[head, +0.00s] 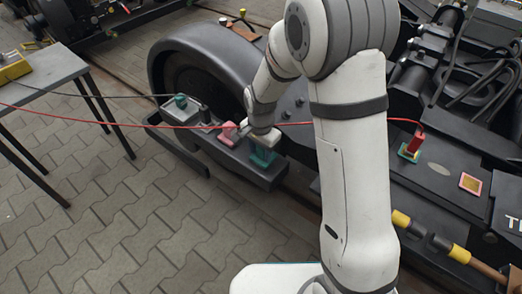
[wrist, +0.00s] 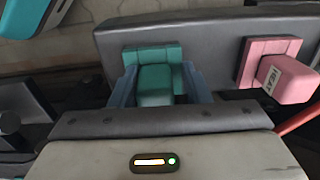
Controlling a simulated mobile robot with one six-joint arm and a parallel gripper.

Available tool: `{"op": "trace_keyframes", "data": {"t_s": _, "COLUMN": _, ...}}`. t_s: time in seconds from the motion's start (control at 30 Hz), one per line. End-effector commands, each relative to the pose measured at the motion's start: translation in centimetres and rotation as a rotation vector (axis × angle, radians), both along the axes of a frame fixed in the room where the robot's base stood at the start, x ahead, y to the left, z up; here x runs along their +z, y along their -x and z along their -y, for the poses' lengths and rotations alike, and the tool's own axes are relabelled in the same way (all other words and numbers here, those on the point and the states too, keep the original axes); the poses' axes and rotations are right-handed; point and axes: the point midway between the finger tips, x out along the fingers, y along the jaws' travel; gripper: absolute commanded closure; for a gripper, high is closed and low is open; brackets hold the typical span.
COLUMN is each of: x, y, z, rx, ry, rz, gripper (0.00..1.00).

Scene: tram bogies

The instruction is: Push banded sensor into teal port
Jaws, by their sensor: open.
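A red plug-like sensor (head: 417,146) with a red cable stands on a teal-edged port (head: 406,154) on the dark bogie frame at the right of the head view. I cannot make out a band on it or how deep it sits. My gripper (head: 262,140) is away to its left, at a teal block (head: 262,157) on a dark ledge. In the wrist view, the two fingers of my gripper (wrist: 160,88) stand open on either side of this teal block (wrist: 155,80); I cannot tell whether they touch it.
A pink block (head: 227,132) sits beside the teal one; the wrist view shows it labelled "HEAT" (wrist: 288,80). A pink-edged port (head: 471,183) lies right of the red sensor. The red cable (head: 70,115) crosses behind my arm. A grey table (head: 45,68) stands left; paving between is clear.

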Motion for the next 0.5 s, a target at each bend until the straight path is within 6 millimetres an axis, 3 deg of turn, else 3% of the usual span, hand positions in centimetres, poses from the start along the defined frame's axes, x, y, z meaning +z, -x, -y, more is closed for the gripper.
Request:
{"op": "trace_keyframes", "data": {"t_s": 0.03, "x": -1.7, "y": 0.9, "z": 0.8, "rx": 0.000, "ry": 0.015, "rz": -0.030, "gripper": 0.44}}
{"op": "trace_keyframes", "data": {"t_s": 0.27, "x": -1.7, "y": 0.8, "z": 0.9, "rx": 0.002, "ry": 0.017, "rz": -0.031, "gripper": 0.44}}
{"op": "trace_keyframes", "data": {"t_s": 0.37, "x": -1.2, "y": 0.8, "z": 0.9, "rx": 0.002, "ry": 0.017, "rz": -0.029, "gripper": 0.44}}
{"op": "trace_keyframes", "data": {"t_s": 0.5, "x": 1.1, "y": 0.8, "z": 0.8, "rx": 0.002, "ry": 0.014, "rz": -0.022, "gripper": 0.44}}
